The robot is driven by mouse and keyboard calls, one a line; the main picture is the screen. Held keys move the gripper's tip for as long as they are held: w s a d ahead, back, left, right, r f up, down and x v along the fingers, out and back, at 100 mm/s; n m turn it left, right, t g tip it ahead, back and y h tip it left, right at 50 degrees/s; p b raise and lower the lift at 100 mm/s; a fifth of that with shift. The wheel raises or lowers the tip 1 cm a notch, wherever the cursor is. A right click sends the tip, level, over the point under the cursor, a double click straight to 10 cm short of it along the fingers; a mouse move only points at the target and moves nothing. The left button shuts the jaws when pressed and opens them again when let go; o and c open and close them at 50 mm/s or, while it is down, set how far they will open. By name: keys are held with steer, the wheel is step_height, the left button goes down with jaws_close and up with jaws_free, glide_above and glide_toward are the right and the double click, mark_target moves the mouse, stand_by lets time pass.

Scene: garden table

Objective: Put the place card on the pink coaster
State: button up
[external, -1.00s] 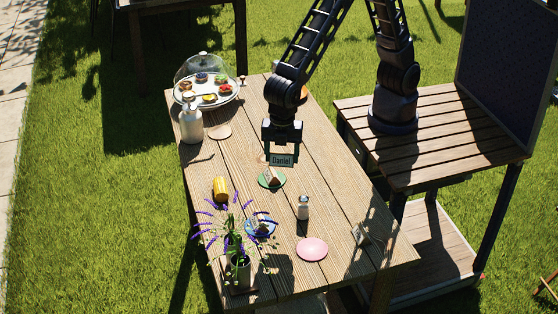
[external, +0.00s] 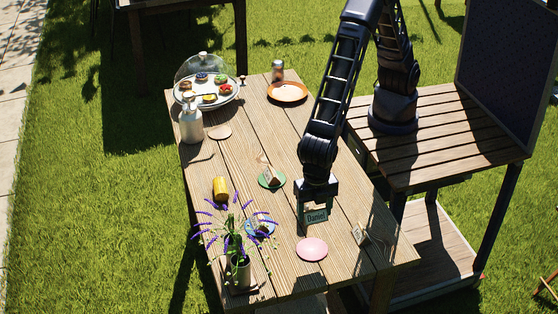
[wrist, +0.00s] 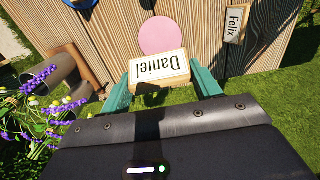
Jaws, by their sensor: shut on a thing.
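My gripper (external: 317,208) is shut on the place card (external: 316,216), a small card reading "Daniel". In the wrist view the card (wrist: 158,68) sits between the two green fingers (wrist: 160,88). The card is held above the table, just behind and slightly right of the pink coaster in the external view. The pink coaster (external: 312,249) is a flat round disc near the table's front, with nothing on it. It also shows in the wrist view (wrist: 159,34), partly covered by the card.
A second card, "Felix" (wrist: 234,22), stands right of the pink coaster. A green coaster (external: 264,181) and a blue coaster (external: 251,231) each hold a small item. A flower vase (external: 241,270), yellow jar (external: 220,189), white bottle (external: 191,124) and domed pastry stand (external: 222,104) are at left.

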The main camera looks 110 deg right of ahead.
mark_target(312, 249)
step_height(312, 249, down, 12)
steer(key=shift+f, duration=0.15)
stand_by(0.4)
steer(key=shift+f, duration=0.1)
steer(key=o, duration=1)
